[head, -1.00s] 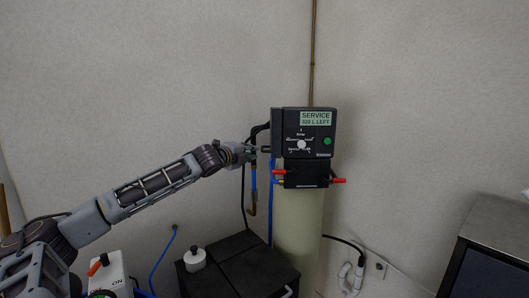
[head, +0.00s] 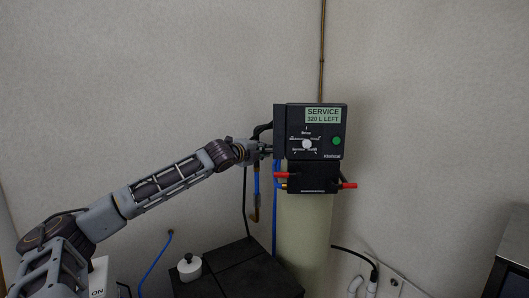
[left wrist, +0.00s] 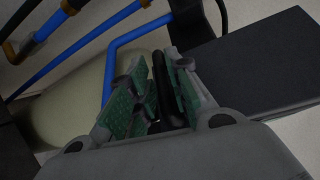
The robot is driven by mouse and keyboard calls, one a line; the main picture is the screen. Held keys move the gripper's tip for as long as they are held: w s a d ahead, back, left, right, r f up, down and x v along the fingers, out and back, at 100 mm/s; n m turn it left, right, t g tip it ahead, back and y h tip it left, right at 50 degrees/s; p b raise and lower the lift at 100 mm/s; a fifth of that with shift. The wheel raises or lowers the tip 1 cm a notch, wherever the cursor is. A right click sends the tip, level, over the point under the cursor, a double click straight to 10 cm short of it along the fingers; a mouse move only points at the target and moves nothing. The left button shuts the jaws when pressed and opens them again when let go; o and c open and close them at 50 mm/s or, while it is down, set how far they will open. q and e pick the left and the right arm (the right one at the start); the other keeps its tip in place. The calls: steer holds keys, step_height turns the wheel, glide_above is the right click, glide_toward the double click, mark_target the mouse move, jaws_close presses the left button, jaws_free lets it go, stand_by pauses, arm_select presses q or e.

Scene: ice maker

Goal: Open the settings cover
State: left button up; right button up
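A black control unit (head: 325,133) with a green "SERVICE 320 L LEFT" display (head: 323,115), a white dial (head: 307,144) and a green button (head: 337,141) sits on a pale cylinder (head: 303,235). I cannot tell a separate settings cover from the unit's black front and left side. My left gripper (head: 266,150) is at the unit's lower left edge. In the left wrist view its green-padded fingers (left wrist: 158,90) lie close together with a narrow black piece between them. I cannot tell if they grip it. My right gripper is not in view.
A black lower block (head: 312,177) with red levers (head: 348,185) is under the unit. Blue pipes (head: 274,215) and black hoses run beside the cylinder. A black box with a white knob (head: 189,267) stands below. A dark cabinet (head: 510,255) is at right.

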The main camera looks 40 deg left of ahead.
arm_select(q)
steer(key=shift+s+r, duration=0.1)
steer(key=shift+s, duration=0.05)
jaws_close()
stand_by(0.4)
steer(key=shift+r, duration=0.1)
